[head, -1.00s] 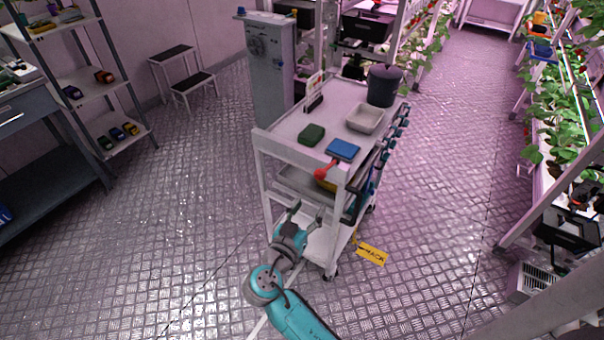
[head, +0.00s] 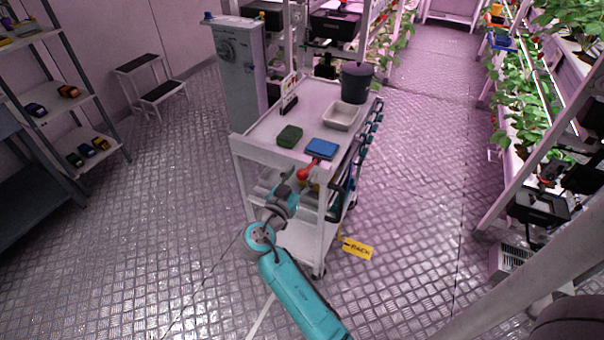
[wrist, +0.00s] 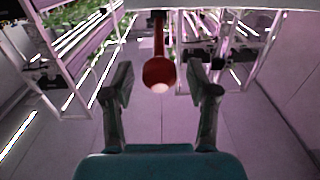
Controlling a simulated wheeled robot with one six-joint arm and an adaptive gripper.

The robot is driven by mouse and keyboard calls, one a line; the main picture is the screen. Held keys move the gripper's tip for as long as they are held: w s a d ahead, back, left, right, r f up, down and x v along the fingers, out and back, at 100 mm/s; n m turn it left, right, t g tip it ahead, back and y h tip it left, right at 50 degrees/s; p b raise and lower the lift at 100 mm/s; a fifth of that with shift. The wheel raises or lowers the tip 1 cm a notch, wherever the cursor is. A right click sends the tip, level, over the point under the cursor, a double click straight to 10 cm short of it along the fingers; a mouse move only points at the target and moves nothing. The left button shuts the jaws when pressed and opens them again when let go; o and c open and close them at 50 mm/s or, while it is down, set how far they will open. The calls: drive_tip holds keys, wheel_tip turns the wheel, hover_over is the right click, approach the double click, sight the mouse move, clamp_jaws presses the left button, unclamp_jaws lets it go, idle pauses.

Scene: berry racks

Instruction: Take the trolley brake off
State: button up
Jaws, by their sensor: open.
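The trolley (head: 235,150) is a white cart. A red ball-ended lever (head: 305,174), which looks like the brake handle, sticks out at its near end below the top shelf. In the wrist view the red ball (wrist: 159,73) hangs on a dark red stem, centred between my fingers. My gripper (wrist: 159,82) is open, one finger on each side of the ball, with a gap showing on both sides. In the head view my gripper (head: 289,180) is at the trolley's near end, just left of the ball, its fingers hard to make out.
On the trolley top are a green box (head: 290,136), a blue box (head: 322,148), a pale tray (head: 341,116) and a dark bucket (head: 356,83). A grey cabinet (head: 240,85) stands behind. The floor left is clear.

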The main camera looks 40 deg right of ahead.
drive_tip(key=shift+w+d, duration=0.2)
drive_tip(key=shift+d, duration=0.25)
clamp_jaws()
